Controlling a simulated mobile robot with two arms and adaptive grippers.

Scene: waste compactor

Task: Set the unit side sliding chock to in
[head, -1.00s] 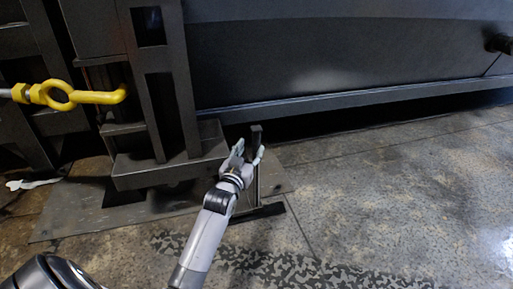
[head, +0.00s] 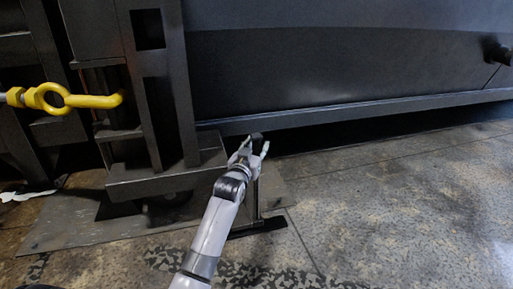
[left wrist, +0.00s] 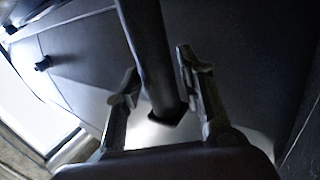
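The sliding chock shows as a dark upright metal post (head: 257,196) with a flat foot on the floor plate, just right of the dark frame. My left gripper (head: 256,148) is at the top of this post, fingers pointing up and away. In the left wrist view, the dark bar of the post (left wrist: 150,50) runs between the two fingers (left wrist: 158,85). My right gripper is not in view.
A dark frame (head: 160,90) stands at the left, with a yellow hook (head: 75,101) beside it. A large dark container wall (head: 330,60) with a lower rail (head: 380,108) spans the back. The concrete floor (head: 400,200) at the right is clear.

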